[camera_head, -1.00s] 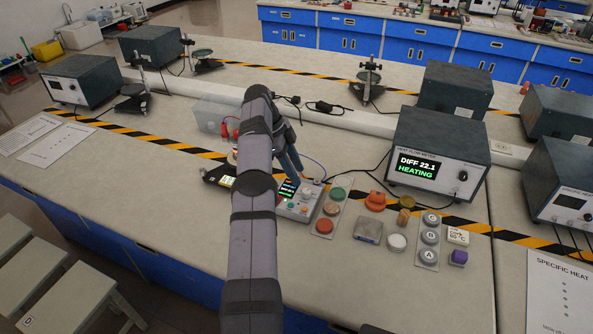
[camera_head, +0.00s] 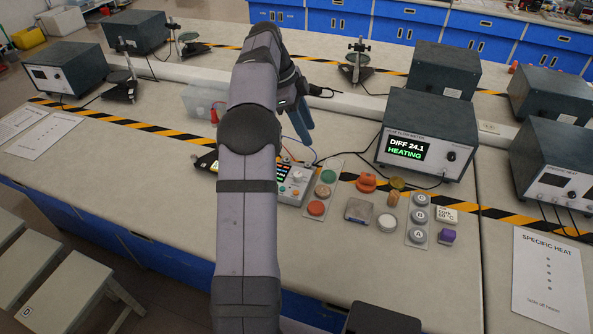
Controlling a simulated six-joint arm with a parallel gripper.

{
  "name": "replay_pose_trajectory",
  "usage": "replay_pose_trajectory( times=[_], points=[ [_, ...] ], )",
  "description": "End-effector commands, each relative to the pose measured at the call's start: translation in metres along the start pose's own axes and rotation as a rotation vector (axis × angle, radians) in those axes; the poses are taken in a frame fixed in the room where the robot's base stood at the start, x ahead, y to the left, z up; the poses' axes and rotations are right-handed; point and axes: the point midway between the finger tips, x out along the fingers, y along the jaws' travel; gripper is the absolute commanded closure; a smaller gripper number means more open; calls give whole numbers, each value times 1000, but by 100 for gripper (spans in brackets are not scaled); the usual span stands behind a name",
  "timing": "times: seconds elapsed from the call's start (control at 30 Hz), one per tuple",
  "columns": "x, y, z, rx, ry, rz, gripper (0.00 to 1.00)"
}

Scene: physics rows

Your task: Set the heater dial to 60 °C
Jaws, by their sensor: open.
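The small grey heater control box (camera_head: 293,184) lies on the bench just right of my arm, with a lit screen and small knobs. My arm hides its left part, and its dial setting is too small to read. My gripper (camera_head: 307,138) is open and empty, with blue-grey fingers pointing down. In the picture it sits just above and behind the box, apart from its knobs. The heat flow meter (camera_head: 427,135) stands to the right; its screen reads "DIFF 24.1 HEATING", and it has a black knob on its front.
Right of the box are a plate with coloured discs (camera_head: 321,190), an orange piece (camera_head: 366,183), a square metal block (camera_head: 359,210), a white disc (camera_head: 387,222), a plate of lettered weights (camera_head: 418,219) and a purple cube (camera_head: 446,236). Cables run behind. The front bench is clear.

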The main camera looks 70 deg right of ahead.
Motion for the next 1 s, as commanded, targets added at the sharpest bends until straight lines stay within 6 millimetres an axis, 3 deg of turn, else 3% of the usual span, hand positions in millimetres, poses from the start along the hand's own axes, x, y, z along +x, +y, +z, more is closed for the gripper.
replay_pose_trajectory(
  times=[0.17, 0.4, 0.5, 0.73, 1.0],
  points=[
    [30, 22, 8, -183, -22, -11, 59],
    [101, 50, 47, -565, -74, -65, 59],
    [122, 51, 64, -736, -89, -134, 59],
    [116, 8, 83, -1008, -41, -356, 59],
    [113, 1, 85, -1136, -9, -395, 59]
  ],
)
